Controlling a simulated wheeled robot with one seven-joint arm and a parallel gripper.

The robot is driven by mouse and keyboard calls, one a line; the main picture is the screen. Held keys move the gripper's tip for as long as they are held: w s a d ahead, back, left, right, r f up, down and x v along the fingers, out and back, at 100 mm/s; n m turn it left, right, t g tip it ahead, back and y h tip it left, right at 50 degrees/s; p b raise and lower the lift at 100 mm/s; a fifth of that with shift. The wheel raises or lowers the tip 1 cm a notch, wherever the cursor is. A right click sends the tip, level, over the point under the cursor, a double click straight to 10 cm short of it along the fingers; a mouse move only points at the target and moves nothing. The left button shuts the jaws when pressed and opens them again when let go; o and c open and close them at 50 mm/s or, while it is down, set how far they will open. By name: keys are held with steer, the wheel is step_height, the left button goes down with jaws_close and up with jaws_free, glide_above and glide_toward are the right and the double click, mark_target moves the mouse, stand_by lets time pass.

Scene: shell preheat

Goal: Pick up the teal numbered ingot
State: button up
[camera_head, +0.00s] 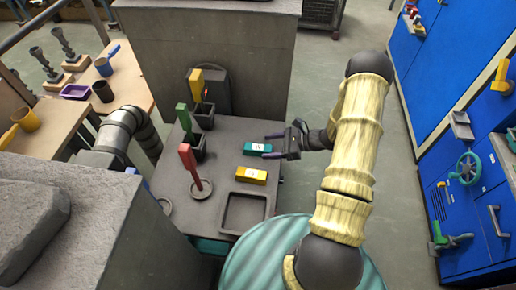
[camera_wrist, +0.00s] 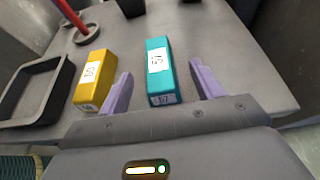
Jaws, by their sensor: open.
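The teal numbered ingot (camera_head: 258,148) lies on the grey table, with a white label on its top. In the wrist view the teal ingot (camera_wrist: 158,70) lies between my two purple fingers, with a gap on each side, and a label that seems to read 17 is on its near end. My gripper (camera_head: 272,145) is open and low over the table, its fingers reaching to the ingot's right end. The fingers also show in the wrist view (camera_wrist: 163,85), apart from the ingot.
A yellow labelled ingot (camera_head: 251,175) lies close by, left of my left finger in the wrist view (camera_wrist: 95,75). A dark empty tray (camera_head: 223,213) sits nearer the table's front. Red (camera_head: 187,158), green (camera_head: 183,117) and yellow (camera_head: 196,80) upright handles stand along the left.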

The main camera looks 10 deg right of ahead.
mark_target(262, 148)
steer(key=shift+a, duration=0.1)
steer(key=p+x, duration=0.1)
steer(key=x, duration=0.3)
steer(key=shift+a+p, duration=0.15)
steer(key=shift+p, duration=0.25)
steer(key=shift+w+a+f, duration=0.1)
steer(key=shift+a+f, duration=0.1)
steer(key=shift+a, duration=0.1)
steer(key=c, duration=1.3)
steer(key=shift+r, duration=0.15)
steer(key=shift+c, duration=0.4)
step_height(262, 148, up, 10)
steer(key=shift+f+b, duration=0.1)
steer(key=shift+b, duration=0.65)
